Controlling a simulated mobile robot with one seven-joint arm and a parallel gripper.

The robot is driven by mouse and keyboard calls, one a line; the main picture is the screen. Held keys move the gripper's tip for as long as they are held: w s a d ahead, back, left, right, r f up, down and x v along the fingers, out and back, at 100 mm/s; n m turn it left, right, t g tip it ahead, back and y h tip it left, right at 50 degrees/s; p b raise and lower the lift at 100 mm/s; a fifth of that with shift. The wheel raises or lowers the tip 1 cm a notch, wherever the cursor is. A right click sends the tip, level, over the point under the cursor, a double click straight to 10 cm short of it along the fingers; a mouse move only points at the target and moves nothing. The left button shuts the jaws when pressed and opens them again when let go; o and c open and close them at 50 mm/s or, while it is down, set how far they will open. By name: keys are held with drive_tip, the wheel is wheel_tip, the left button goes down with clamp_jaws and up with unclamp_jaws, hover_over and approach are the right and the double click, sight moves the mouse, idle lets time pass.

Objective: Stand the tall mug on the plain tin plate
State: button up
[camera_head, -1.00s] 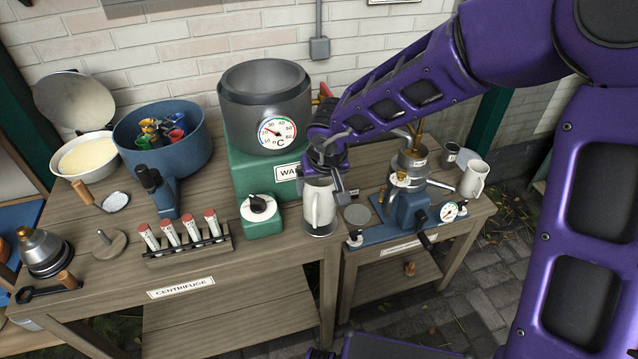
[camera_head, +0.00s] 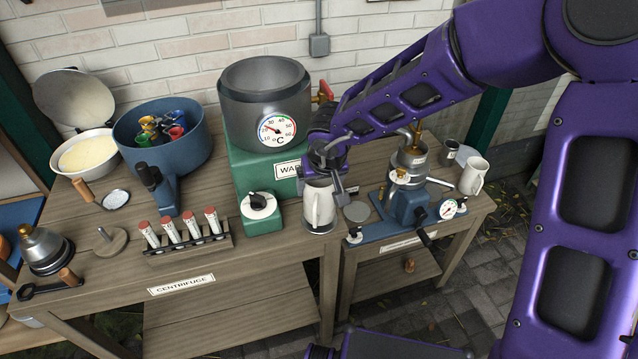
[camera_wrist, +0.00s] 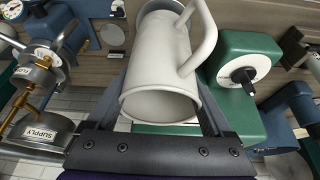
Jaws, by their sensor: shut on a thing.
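A green warmer (camera_head: 262,178) with a knob stands close left of the mug. A blue-based apparatus (camera_head: 408,207) stands to the right. A tube rack (camera_head: 188,245) is at left.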

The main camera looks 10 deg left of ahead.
drive_tip(key=shift+f, duration=0.65)
drive_tip(key=o, duration=1.3)
drive_tip(key=shift+r, duration=0.1)
drive_tip(key=shift+r, duration=2.15)
